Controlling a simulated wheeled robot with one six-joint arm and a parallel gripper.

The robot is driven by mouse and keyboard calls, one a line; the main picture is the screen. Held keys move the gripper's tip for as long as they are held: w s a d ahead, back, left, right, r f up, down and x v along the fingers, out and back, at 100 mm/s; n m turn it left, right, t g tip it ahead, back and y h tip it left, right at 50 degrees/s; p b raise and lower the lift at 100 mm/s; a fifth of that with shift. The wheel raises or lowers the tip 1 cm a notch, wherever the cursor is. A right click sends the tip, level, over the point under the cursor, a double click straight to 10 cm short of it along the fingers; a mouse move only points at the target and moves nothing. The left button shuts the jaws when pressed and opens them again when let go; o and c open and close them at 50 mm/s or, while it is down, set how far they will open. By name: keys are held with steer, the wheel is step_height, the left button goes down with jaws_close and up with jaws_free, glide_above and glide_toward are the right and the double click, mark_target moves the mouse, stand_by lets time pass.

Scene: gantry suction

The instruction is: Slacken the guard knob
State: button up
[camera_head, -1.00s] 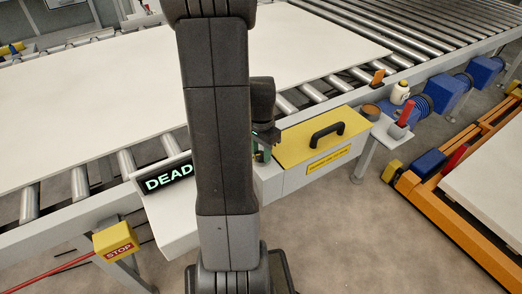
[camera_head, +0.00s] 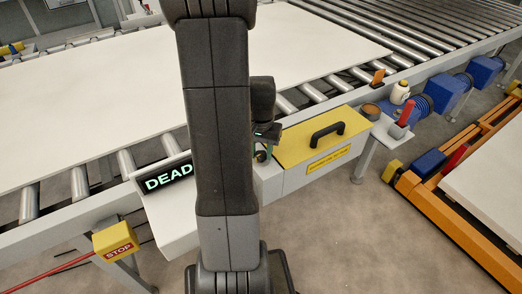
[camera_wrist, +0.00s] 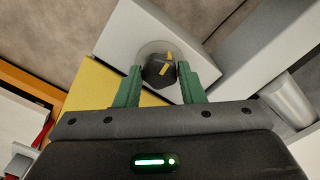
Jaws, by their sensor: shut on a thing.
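The guard knob (camera_wrist: 158,70) is a dark, faceted knob with a yellow mark on its top, set on a pale round disc on a light grey box. My gripper (camera_wrist: 158,84) has its green fingers on either side of the knob in the wrist view and is shut on it. In the head view my gripper (camera_head: 262,153) is partly hidden behind my arm, at the left end of the yellow guard cover (camera_head: 292,147). The cover has a black handle (camera_head: 327,133) and lies closed on its grey box.
A sign reading "DEAD" (camera_head: 168,180) and a yellow STOP box (camera_head: 116,240) stand to the left. A large pale board (camera_head: 90,90) lies on the rollers. A shelf at right holds a red-handled tool (camera_head: 405,114) and a white bottle (camera_head: 400,92).

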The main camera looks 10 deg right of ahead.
mark_target(261, 153)
steer(key=shift+n, duration=0.6)
steer(key=o, duration=1)
step_height(261, 153, up, 14)
steer(key=shift+f+p, duration=0.1)
steer(key=shift+p, duration=0.55)
step_height(261, 153, down, 14)
steer(key=shift+r+b, duration=0.1)
steer(key=shift+b, duration=0.55)
